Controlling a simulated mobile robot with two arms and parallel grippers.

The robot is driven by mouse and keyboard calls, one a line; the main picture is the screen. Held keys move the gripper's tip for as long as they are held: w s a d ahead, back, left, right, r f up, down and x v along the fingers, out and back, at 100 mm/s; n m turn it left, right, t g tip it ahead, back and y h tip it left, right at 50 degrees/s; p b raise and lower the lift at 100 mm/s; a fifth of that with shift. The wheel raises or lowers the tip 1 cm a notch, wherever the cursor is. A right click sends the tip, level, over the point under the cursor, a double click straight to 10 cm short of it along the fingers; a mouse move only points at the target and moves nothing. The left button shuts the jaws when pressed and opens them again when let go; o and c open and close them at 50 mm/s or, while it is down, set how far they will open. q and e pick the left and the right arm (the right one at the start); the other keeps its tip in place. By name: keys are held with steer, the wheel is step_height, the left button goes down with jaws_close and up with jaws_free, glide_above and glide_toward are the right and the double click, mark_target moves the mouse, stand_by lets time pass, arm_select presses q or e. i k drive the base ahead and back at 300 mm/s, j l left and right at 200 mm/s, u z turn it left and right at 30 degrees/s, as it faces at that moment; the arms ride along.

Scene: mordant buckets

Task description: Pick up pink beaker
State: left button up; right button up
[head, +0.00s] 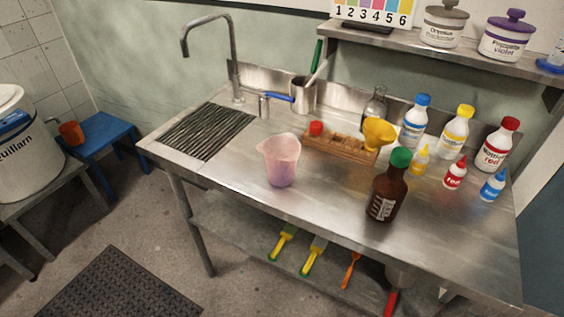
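The pink beaker (281,162) stands upright on the steel table (240,172), near its front edge and left of the middle. It is translucent pink, with a more purple tone low down, and has a spout at its upper left rim. Nothing covers it in the head view. Neither of my grippers shows in this view.
A brown bottle with a green cap (387,188) stands right of the beaker. A wooden rack (336,146) with a yellow funnel (379,132) lies behind it. Several bottles fill the table's right side. A grated sink (203,131) and tap (234,60) are at left.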

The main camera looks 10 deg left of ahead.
mark_target(281, 153)
steer(key=k+l, duration=0.1)
steer(key=l, duration=0.3)
steer(key=k+l, duration=0.1)
steer(key=l, duration=0.25)
steer(key=l+u, duration=0.1)
steer(key=l, duration=0.3)
steer(key=k+l, duration=0.15)
steer(key=l, duration=0.2)
steer(key=k+l+u, duration=0.1)
steer(key=l, duration=0.25)
steer(key=k+l, duration=0.15)
steer(key=l, duration=0.2)
